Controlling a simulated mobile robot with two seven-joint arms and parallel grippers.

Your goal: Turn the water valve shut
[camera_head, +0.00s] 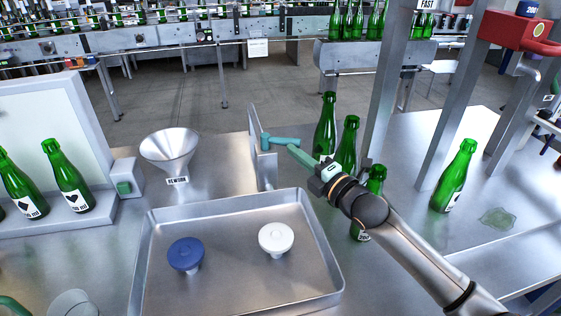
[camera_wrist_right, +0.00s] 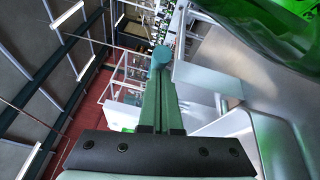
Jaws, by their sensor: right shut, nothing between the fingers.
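A teal lever-like handle (camera_head: 283,141) with a rounded end sits at an upright metal plate (camera_head: 256,150) behind the tray; it looks like the valve. My right gripper (camera_head: 300,155) has green fingers, shut and empty, pointing at this handle from the right. In the right wrist view the closed fingers (camera_wrist_right: 161,105) point at a teal round end (camera_wrist_right: 161,57) just beyond their tips. I cannot tell whether they touch it. My left gripper is not clearly seen.
A funnel (camera_head: 170,150) stands left of the plate. Green bottles (camera_head: 325,125) stand close behind my right gripper, and another bottle (camera_head: 455,176) stands farther right.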

